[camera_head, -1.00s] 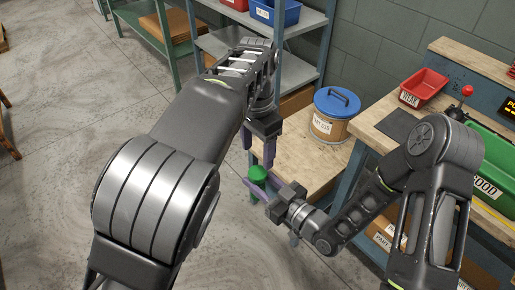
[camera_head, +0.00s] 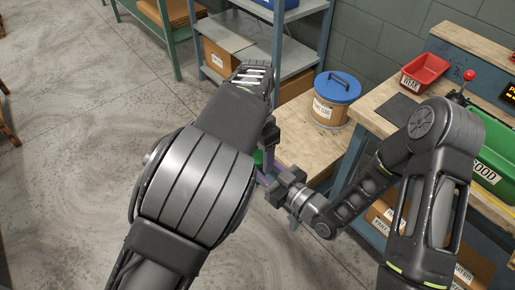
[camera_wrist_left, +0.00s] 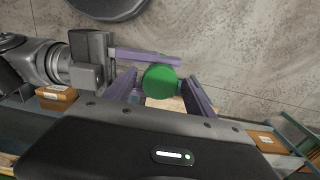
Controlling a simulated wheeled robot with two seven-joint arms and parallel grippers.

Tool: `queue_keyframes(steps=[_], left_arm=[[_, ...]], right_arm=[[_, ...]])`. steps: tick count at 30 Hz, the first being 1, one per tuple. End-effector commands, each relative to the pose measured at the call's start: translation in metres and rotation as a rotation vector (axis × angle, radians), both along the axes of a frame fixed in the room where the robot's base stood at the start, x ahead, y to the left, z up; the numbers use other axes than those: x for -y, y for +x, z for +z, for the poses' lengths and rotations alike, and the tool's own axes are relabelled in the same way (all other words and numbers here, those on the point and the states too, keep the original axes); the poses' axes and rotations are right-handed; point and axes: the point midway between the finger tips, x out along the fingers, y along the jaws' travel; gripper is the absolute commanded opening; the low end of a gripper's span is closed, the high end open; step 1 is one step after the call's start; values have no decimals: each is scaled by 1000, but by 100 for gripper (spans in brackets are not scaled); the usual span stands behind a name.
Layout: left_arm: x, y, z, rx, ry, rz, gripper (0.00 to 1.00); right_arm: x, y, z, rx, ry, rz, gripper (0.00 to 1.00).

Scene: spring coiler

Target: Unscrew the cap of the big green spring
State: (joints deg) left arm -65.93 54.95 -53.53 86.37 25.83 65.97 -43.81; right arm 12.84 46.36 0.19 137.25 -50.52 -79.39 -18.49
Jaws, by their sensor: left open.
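The big green spring's round green cap (camera_wrist_left: 160,80) shows face-on in the left wrist view; in the head view only a small part of the cap (camera_head: 258,157) shows. My left gripper (camera_wrist_left: 161,91) is open, its purple fingers on either side of the cap, with gaps visible. In the head view my left gripper (camera_head: 268,149) is mostly hidden by my own arm. My right gripper (camera_head: 270,174) comes in from the right, and a purple finger of it (camera_wrist_left: 147,57) passes beside the cap. It appears shut on the spring's body, which is hidden beneath the cap.
A wooden bench (camera_head: 305,145) carries a drum with a blue lid (camera_head: 337,88). At right, a workbench holds a red tray (camera_head: 425,72) and a green bin (camera_head: 497,150). Shelving with cardboard boxes stands behind. The floor at left is clear.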

Motion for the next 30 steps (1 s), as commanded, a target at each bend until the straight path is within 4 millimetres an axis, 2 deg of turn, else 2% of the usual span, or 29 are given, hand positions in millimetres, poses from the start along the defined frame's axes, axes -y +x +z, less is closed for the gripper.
queue_keyframes(steps=[5, 27, 30], left_arm=[[0, 0, 0, 0, 0, 0, 64], [0, 0, 0, 0, 0, 0, 3], [0, 0, 0, 0, 0, 0, 0]], right_arm=[[0, 0, 1, 2, 1, 0, 0], [0, 0, 0, 1, 1, 0, 0], [0, 0, 0, 1, 1, 0, 0]])
